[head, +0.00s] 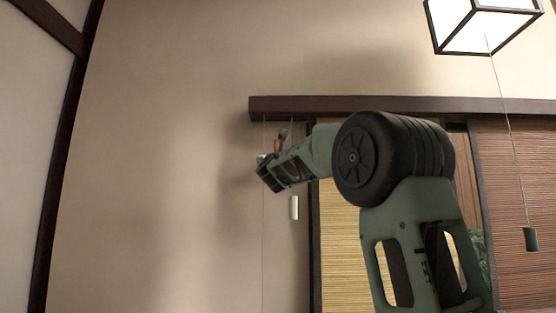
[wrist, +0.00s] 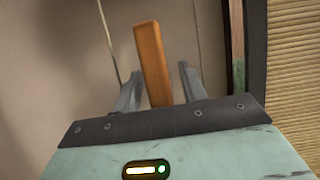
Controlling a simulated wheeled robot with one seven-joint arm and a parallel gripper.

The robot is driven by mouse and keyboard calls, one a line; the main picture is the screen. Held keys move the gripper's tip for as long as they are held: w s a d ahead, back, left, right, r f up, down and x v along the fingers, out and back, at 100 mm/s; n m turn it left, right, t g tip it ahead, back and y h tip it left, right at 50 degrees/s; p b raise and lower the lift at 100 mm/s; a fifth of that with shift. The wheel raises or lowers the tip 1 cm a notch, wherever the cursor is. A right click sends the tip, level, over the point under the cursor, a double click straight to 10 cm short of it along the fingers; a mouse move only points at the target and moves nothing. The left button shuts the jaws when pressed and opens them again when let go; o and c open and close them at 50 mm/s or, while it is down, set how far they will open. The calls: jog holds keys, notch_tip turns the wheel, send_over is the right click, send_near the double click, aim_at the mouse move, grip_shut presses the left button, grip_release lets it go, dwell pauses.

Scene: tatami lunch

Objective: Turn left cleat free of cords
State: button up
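The left cleat, an orange-brown wooden bar (wrist: 153,60), stands between the two fingers of my gripper (wrist: 160,82) in the wrist view. It leans slightly, and its lower end is hidden behind my gripper body. A narrow gap shows between the bar and the right finger; the left finger is close beside it, and I cannot tell if they touch. In the head view a small orange bit of the cleat (head: 277,145) shows at my gripper (head: 265,160), by the wall. One thin cord (wrist: 108,40) runs left of the cleat and another (wrist: 197,35) right of it, both apart from its visible part.
A white cord pull (head: 294,208) hangs below my gripper. A dark wooden rail (head: 400,105) runs above the blinds (head: 515,200). A dark green pull (head: 531,239) hangs at right under a square lamp (head: 480,25). The plain wall (head: 170,150) at left is clear.

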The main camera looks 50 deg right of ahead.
jog(key=b+v, duration=0.4)
jog(key=v, duration=1.3)
jog(key=shift+s+a+f, duration=0.1)
